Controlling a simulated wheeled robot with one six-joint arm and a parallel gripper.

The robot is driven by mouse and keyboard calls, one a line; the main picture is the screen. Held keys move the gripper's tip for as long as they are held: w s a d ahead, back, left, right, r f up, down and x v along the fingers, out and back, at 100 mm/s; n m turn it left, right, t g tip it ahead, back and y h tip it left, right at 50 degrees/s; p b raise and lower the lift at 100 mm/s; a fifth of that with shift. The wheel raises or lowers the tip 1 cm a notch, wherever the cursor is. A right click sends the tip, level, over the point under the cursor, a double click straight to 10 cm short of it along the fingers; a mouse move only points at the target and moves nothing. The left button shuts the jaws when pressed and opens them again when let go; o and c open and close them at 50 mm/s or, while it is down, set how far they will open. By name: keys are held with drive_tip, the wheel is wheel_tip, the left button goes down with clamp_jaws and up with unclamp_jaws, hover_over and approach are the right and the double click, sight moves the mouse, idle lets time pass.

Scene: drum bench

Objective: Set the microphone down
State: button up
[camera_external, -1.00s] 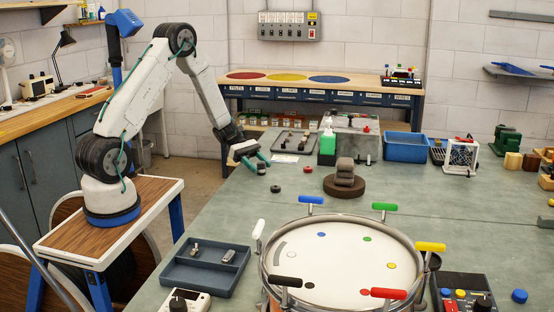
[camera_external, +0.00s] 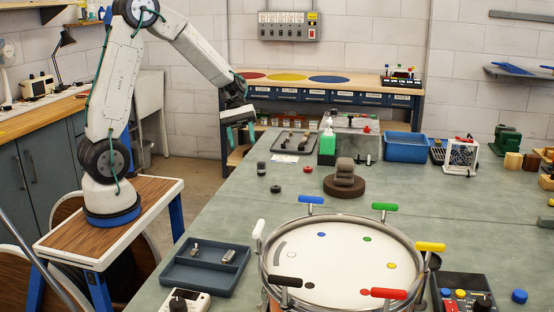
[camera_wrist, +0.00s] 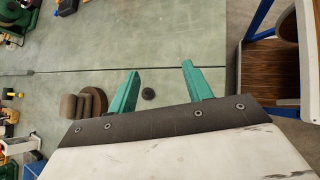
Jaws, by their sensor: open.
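A small dark upright cylinder (camera_external: 261,168), which looks like the microphone, stands on the grey-green bench (camera_external: 310,205) near its far left part. It is too small to make out details. My gripper (camera_external: 241,140) is above and to the left of it, clear of the bench, with its teal fingers apart and nothing between them. The wrist view shows the spread teal fingers of my gripper (camera_wrist: 160,69). A dark round thing (camera_wrist: 148,94) shows below on the bench there; I cannot tell whether it is the cylinder or the black puck.
A black puck (camera_external: 276,189) and a red one (camera_external: 308,169) lie nearby. A brown stacked piece (camera_external: 344,182) is to the right. The drum (camera_external: 340,265) fills the front.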

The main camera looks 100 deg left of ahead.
drive_tip(key=s+d+r+m+g+y, duration=0.25)
drive_tip(key=d+m, duration=0.25)
drive_tip(key=d, duration=0.4)
drive_tip(key=s+d+r+m+g+y, duration=0.1)
drive_tip(key=s+d+r+m+g, duration=0.25)
drive_tip(key=d, duration=0.55)
drive_tip(key=s+d+r+m+t+y, duration=0.2)
drive_tip(key=s+d+m+y, duration=0.3)
drive_tip(key=s+m, duration=0.5)
drive_tip(key=shift+d+m+t, duration=0.4)
drive_tip(key=shift+d+m, duration=0.25)
drive_tip(key=shift+d, duration=0.45)
drive_tip(key=shift+r+y, duration=0.1)
drive_tip(key=shift+y, duration=0.15)
